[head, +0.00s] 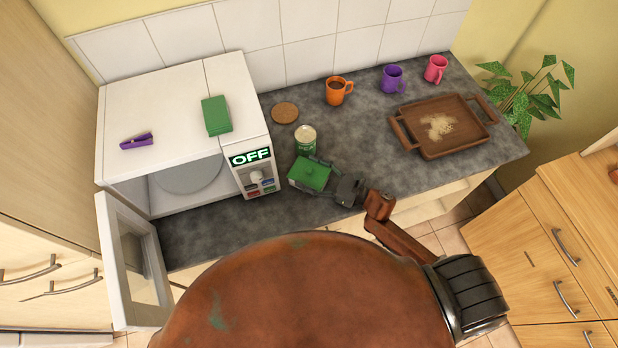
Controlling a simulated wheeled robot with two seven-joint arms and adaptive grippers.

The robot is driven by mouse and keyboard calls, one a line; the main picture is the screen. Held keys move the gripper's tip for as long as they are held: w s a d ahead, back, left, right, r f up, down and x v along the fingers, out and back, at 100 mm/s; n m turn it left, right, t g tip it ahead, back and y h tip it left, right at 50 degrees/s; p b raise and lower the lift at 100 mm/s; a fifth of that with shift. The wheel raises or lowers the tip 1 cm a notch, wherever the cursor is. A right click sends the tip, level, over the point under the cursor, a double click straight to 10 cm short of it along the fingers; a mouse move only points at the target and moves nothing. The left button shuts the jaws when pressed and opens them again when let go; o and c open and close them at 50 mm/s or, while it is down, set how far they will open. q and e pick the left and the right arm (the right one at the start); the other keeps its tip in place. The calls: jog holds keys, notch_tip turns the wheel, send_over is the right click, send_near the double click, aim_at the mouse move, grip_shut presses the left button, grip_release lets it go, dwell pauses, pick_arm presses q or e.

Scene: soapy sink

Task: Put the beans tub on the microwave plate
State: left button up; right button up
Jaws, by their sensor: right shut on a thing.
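The beans tub (308,174), a small container with a green lid, is on or just above the grey counter, right of the microwave's control panel. My right gripper (322,178) is shut on it from the right, one finger along each side. I cannot tell whether the tub touches the counter. The microwave plate (188,176) is a pale round disc inside the open microwave (165,100), partly hidden by its top. My left gripper is not in view.
The microwave door (132,255) hangs open at the left front. A green-labelled can (306,139) stands right behind the tub. A cork coaster (285,112), an orange mug (338,91), purple and pink mugs and a wooden tray (443,146) are further back and right.

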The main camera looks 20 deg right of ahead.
jog(key=c, duration=0.6)
jog(key=shift+o, duration=0.2)
jog(key=shift+r, duration=0.1)
